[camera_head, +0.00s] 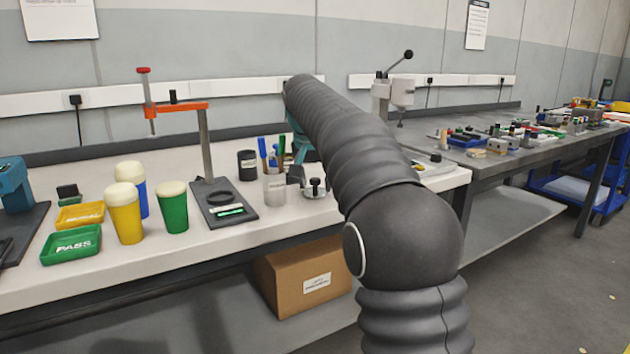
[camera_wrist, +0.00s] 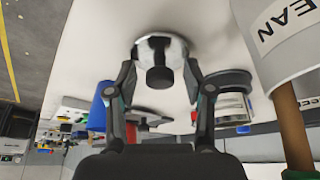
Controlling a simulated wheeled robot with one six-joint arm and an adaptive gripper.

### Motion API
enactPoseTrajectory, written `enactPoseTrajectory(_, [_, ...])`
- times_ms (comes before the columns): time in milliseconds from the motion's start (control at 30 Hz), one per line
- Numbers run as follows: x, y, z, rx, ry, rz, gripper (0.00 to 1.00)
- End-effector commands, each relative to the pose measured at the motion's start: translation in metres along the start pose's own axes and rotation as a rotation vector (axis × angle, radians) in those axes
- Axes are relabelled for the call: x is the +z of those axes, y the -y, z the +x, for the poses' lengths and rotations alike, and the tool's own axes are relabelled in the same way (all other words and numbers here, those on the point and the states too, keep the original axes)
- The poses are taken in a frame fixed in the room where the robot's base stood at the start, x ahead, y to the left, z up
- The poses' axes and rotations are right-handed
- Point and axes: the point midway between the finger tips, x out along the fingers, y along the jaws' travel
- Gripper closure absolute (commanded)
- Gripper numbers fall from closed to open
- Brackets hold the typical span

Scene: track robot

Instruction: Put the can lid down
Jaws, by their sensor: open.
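The can lid, a shiny metal disc with a black knob (camera_wrist: 162,46), lies flat on the white bench in the wrist view. It also shows in the head view (camera_head: 317,191), left of my arm. My gripper (camera_wrist: 160,74) is open, with one finger on each side of the knob. I cannot tell whether either finger touches the lid. In the head view my arm hides most of the gripper.
A black cup (camera_head: 248,165) and a press with an orange arm (camera_head: 182,107) stand further left. A pale container marked "EAN" (camera_wrist: 275,40) is close on the right in the wrist view.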

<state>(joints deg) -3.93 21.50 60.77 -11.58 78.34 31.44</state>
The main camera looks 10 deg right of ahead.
Motion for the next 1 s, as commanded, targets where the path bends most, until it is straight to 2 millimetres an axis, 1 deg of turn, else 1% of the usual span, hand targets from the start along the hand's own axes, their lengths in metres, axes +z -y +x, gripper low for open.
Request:
enactPoseTrajectory(167, [-0.002,0.0,-0.008,-0.001,-0.002,0.0,0.48])
enactPoseTrajectory(267, [-0.002,0.001,-0.022,-0.002,-0.003,0.0,0.48])
enactPoseTrajectory(500, [-0.002,0.0,-0.071,-0.002,-0.003,0.0,0.48])
enactPoseTrajectory(600, [-0.002,0.001,-0.089,-0.002,-0.004,0.0,0.48])
enactPoseTrajectory(700, [-0.002,0.001,-0.103,-0.001,-0.002,0.0,0.48])
enactPoseTrajectory(800, [-0.002,0.001,-0.113,0.0,-0.001,0.0,0.48])
enactPoseTrajectory(1000, [-0.001,0.0,-0.122,0.001,0.0,0.0,0.48])
